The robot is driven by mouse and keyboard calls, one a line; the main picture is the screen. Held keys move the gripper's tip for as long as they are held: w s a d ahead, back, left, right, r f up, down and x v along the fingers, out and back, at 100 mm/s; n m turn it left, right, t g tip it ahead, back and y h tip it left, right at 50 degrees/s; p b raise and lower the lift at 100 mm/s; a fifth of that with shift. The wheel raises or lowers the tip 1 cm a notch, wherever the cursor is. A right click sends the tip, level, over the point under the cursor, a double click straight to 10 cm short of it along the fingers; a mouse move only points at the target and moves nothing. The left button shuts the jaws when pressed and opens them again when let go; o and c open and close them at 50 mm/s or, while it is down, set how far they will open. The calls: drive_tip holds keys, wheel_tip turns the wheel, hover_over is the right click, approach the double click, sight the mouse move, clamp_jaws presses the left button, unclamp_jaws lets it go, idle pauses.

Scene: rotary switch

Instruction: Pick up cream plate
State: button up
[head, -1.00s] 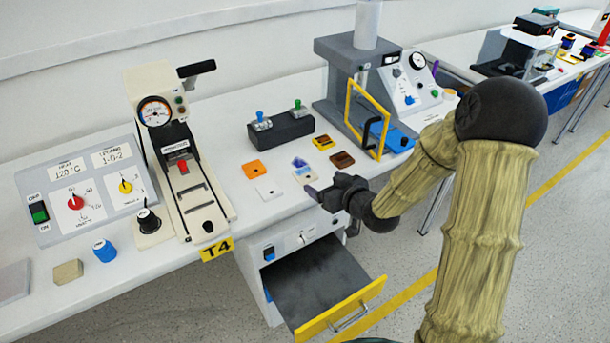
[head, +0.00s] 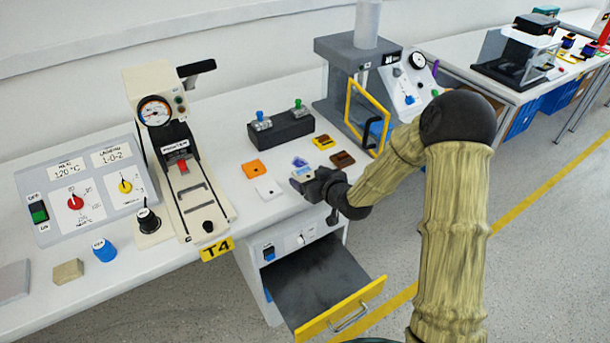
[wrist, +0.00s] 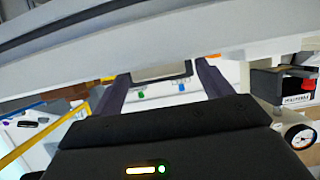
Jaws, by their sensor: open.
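In the wrist view, a pale beige piece with a dark rim (wrist: 160,73) shows between my two open fingers (wrist: 160,80). It looks like the same plate, but I cannot tell whether the fingers touch it. Nothing is visibly gripped.
An orange plate (head: 252,169), a white plate (head: 267,188), a yellow piece (head: 323,142) and a brown plate (head: 342,159) lie close by. A grey press with a yellow frame (head: 367,115) stands right behind. An open drawer (head: 318,283) juts out below the bench edge.

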idle(0.5)
drive_tip(key=c, duration=1.1)
drive_tip(key=shift+o, duration=0.2)
drive_tip(key=shift+r, duration=0.15)
wheel_tip(320, 180, up, 10)
drive_tip(key=p, duration=0.1)
